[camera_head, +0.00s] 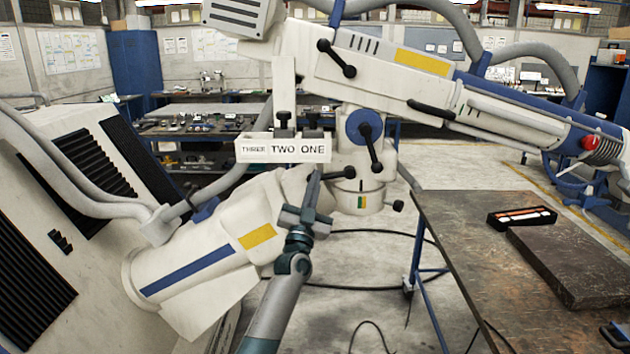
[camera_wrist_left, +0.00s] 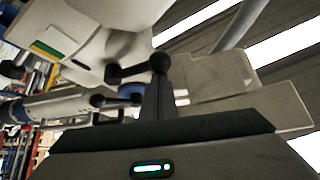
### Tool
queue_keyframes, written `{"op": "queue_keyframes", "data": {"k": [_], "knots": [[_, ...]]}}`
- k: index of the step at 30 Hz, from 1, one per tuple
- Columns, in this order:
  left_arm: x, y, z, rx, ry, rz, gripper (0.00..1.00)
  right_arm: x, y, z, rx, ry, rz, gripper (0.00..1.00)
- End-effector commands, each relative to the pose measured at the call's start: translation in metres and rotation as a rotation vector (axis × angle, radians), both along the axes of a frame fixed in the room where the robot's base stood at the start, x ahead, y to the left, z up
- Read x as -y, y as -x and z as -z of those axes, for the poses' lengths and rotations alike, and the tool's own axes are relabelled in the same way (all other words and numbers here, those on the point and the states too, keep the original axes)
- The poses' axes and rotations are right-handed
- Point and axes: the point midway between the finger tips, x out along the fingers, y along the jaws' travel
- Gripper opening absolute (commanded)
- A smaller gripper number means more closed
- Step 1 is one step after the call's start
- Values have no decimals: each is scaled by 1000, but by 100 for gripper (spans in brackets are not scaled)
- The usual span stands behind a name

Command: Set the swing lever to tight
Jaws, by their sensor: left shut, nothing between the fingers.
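A black ball-ended lever (camera_head: 338,174) sticks out to the left from the white joint housing, just above a green, yellow and red mark (camera_head: 362,201). I take this lever to be the swing lever, as no label names it. My left gripper (camera_head: 316,178) points up beside the lever's left end, shut and empty. In the left wrist view the lever (camera_wrist_left: 140,69) shows right at the tips of my left gripper (camera_wrist_left: 158,85), its ball overlapping them; I cannot tell whether they touch. Only a dark teal part of my right gripper (camera_head: 615,336) shows at the lower right edge.
A white block reading THREE TWO ONE (camera_head: 283,149) hangs just above my left gripper. Other black levers (camera_head: 336,58) (camera_head: 371,146) sit higher on the arm. A dark table (camera_head: 450,235) with a slab (camera_head: 575,265) and a small tray (camera_head: 521,217) stands at right.

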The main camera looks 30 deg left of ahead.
Motion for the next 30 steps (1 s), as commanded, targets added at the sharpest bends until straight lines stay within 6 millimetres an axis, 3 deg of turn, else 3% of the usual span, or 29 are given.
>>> {"op": "queue_keyframes", "data": {"k": [18, 25, 30], "knots": [[13, -9, 52, 265, 427, 1, 0, 0, 0, 53, 0, 0, 0, 48], [21, -14, 64, 361, 576, 2, 0, 0, -1, 65, 0, 0, 0, 48], [26, -17, 69, 363, 580, 1, 0, 0, -1, 69, 1, 0, 0, 48]]}}
